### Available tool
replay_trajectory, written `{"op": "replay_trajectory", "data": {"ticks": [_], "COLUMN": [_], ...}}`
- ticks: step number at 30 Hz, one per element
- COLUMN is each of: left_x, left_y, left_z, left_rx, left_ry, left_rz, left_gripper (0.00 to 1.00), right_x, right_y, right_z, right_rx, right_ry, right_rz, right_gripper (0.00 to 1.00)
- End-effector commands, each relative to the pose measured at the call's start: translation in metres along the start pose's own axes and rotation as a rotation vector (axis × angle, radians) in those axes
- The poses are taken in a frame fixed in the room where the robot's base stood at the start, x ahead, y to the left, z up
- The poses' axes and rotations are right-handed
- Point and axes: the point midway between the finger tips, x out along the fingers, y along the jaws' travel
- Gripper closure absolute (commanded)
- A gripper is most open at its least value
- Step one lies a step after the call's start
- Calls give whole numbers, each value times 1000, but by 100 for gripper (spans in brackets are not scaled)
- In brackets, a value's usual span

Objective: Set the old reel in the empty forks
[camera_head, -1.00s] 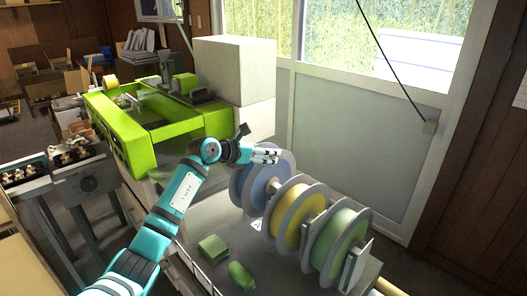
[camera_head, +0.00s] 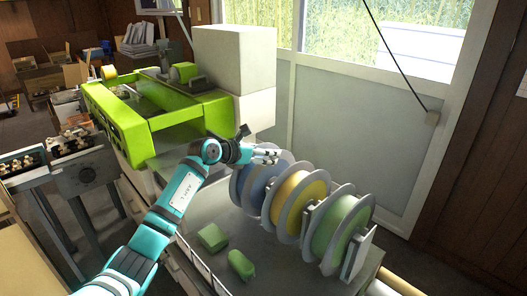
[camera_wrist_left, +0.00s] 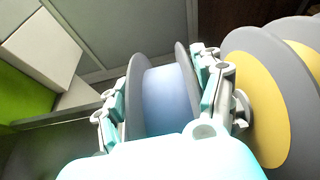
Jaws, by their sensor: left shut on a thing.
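My left gripper (camera_head: 268,154) reaches in from the left at the top of the blue reel (camera_head: 256,188). In the left wrist view its fingers (camera_wrist_left: 165,90) are shut on the blue reel (camera_wrist_left: 168,98), one outside each grey flange. The blue reel is upright, at the far left end of a row beside the yellow reel (camera_head: 301,199). The yellow reel is close to the right-hand finger in the wrist view (camera_wrist_left: 270,95). The green reel (camera_head: 340,224) stands at the near right end. Whether the blue reel rests in forks is hidden. My right gripper is not in view.
A grey bracket (camera_head: 358,254) stands beside the green reel. Two green blocks (camera_head: 211,237) (camera_head: 241,264) lie on the grey bench top left of the reels. A green machine (camera_head: 150,112) and a pale box (camera_head: 234,62) stand behind. A window wall is at the back right.

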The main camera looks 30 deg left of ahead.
Motion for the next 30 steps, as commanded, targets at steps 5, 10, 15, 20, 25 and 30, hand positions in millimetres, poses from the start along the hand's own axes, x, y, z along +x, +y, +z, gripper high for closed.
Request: {"op": "replay_trajectory", "data": {"ticks": [5,10,15,20,25,30], "left_x": [-1,-1,0,1,1,1], "left_y": [0,0,0,0,0,0], "left_z": [4,4,2,0,0,-1], "left_rx": [1,1,2,1,1,1], "left_ry": [-10,-10,-9,-8,-7,-6], "left_rz": [2,2,2,1,1,0], "left_gripper": [90,90,90,90,90,15], "right_x": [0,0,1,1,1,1], "right_y": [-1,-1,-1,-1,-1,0], "right_z": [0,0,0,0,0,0], "right_rx": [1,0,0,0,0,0], "right_ry": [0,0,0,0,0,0], "right_rz": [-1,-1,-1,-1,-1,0], "right_gripper": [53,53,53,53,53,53]}}
